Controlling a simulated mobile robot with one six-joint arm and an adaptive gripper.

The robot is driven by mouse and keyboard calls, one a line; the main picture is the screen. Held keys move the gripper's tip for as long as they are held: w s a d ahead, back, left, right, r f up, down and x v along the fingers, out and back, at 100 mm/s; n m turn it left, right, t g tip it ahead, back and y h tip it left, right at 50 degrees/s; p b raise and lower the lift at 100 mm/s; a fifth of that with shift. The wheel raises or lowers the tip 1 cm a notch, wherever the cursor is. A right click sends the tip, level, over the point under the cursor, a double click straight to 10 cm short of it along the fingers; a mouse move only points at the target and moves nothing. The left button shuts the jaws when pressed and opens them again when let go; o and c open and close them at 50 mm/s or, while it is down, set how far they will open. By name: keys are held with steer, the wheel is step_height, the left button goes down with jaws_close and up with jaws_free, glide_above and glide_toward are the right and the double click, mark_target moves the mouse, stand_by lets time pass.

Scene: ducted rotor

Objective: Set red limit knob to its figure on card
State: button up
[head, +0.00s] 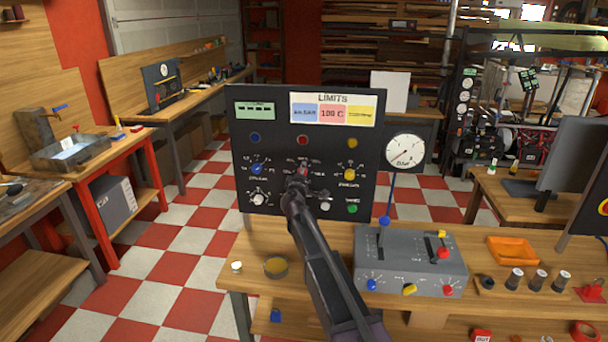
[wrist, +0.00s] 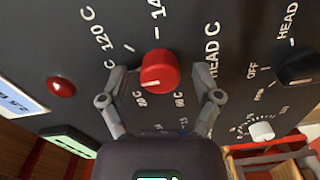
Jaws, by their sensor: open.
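The red limit knob (wrist: 160,71) sits on the dark panel in the wrist view. My gripper (wrist: 160,80) is open, with one finger on each side of the knob; I cannot tell whether the fingers touch it. In the head view my gripper (head: 300,181) largely covers the knob. The LIMITS card (head: 335,98) has a red field (head: 332,114) reading 100 C.
The panel (head: 275,140) also bears a blue knob (head: 257,169), a yellow knob (head: 350,173), white knobs and a green button (head: 352,209). A red lamp (wrist: 61,87) and a black knob (wrist: 297,68) are near my fingers. A grey control box (head: 408,260) stands on the bench.

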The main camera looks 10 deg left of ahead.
steer(key=shift+s, duration=0.15)
steer(key=s, duration=1.1)
steer(key=shift+s+a, duration=0.2)
steer(key=shift+s, duration=0.2)
steer(key=s+d+f+m+g+h, duration=0.2)
steer(key=s+d+f+m+g, duration=0.15)
steer(key=d, duration=0.45)
steer(key=s+d+f+m+g+h, duration=0.2)
steer(key=s+d+f+m, duration=0.15)
steer(key=d, duration=0.45)
steer(key=s+d+f+m+g+h, duration=0.2)
steer(key=d+f+m+g, duration=0.15)
steer(key=d, duration=0.35)
steer(key=s+d+f+m+g+y, duration=0.2)
steer(key=s+f+g+y, duration=0.1)
steer(key=s, duration=0.7)
steer(key=s+d+f+m+g+y, duration=0.3)
steer(key=s+f+g, duration=0.2)
steer(key=s, duration=0.5)
steer(key=shift+s+d+g+y, duration=0.2)
steer(key=shift+d+g+y, duration=0.1)
steer(key=shift+g, duration=0.2)
